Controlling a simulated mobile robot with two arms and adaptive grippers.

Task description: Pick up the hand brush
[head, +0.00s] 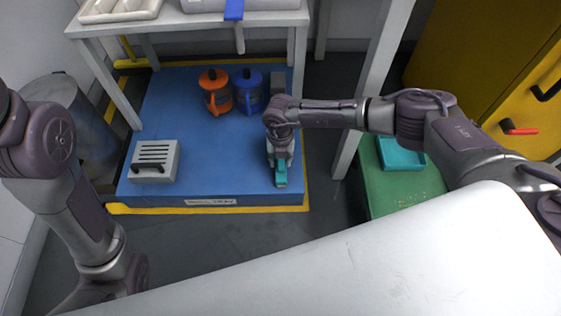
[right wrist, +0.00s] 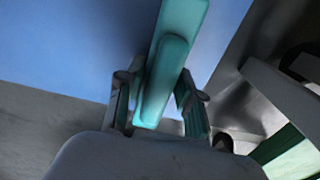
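The hand brush (head: 281,178) is teal and sits at the near edge of the blue platform. My right gripper (head: 281,160) is right above it, pointing down, and hides part of it. In the right wrist view the teal brush (right wrist: 167,78) runs between the two fingers of my right gripper (right wrist: 162,90), one on each side and very close to it. I cannot tell whether both fingers press on it. My left arm shows at the left, but its gripper is not in view.
The blue platform (head: 200,130) has a yellow border. On it are an orange jug (head: 215,92), a blue jug (head: 248,92) and a grey slotted box (head: 154,161). A grey table stands over its back. A teal tray (head: 400,155) lies on a green surface at the right.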

